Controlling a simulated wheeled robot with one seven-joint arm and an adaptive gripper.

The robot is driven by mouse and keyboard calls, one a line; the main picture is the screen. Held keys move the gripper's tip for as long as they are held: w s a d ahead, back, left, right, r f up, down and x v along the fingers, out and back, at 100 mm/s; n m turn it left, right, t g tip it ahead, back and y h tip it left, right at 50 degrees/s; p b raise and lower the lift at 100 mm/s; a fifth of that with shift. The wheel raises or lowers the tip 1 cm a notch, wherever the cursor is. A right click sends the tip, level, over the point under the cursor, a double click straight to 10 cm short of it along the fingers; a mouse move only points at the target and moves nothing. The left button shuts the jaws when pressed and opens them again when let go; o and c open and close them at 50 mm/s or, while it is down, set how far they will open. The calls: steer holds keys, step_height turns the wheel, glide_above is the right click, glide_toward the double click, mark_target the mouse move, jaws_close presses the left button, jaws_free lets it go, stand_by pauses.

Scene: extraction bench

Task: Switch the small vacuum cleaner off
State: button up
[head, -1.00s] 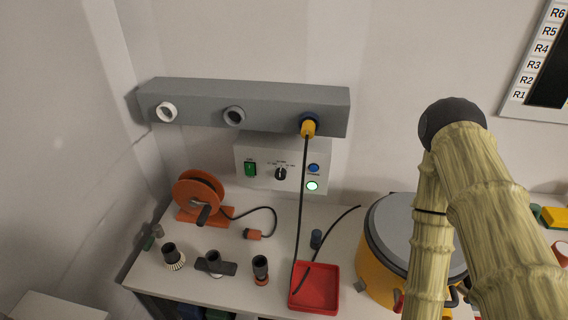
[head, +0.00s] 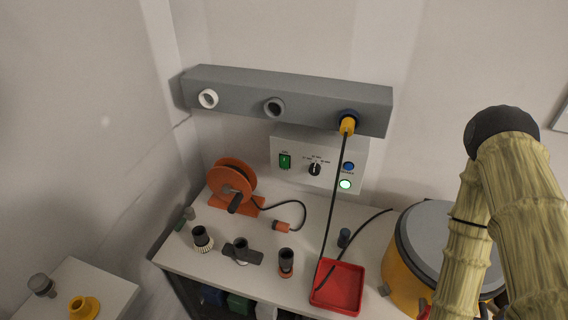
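The small vacuum cleaner is most likely the yellow drum with a grey lid (head: 425,232) at the right of the bench; my arm hides its right part. A white control panel (head: 328,180) on the wall behind the bench has a green rocker switch (head: 285,161), a black rotary knob (head: 315,169), a blue button (head: 348,167) and a lit green lamp (head: 345,185). I cannot tell which control belongs to the vacuum cleaner. My arm is at the right, covered in a pale sleeve; my gripper is not in view.
A grey rail (head: 240,101) with sockets holds a yellow plug (head: 347,126) whose black cable hangs to a red tray (head: 336,289). An orange cable reel (head: 232,183) and several dark nozzles (head: 286,262) stand on the bench. A side table (head: 110,285) is lower left.

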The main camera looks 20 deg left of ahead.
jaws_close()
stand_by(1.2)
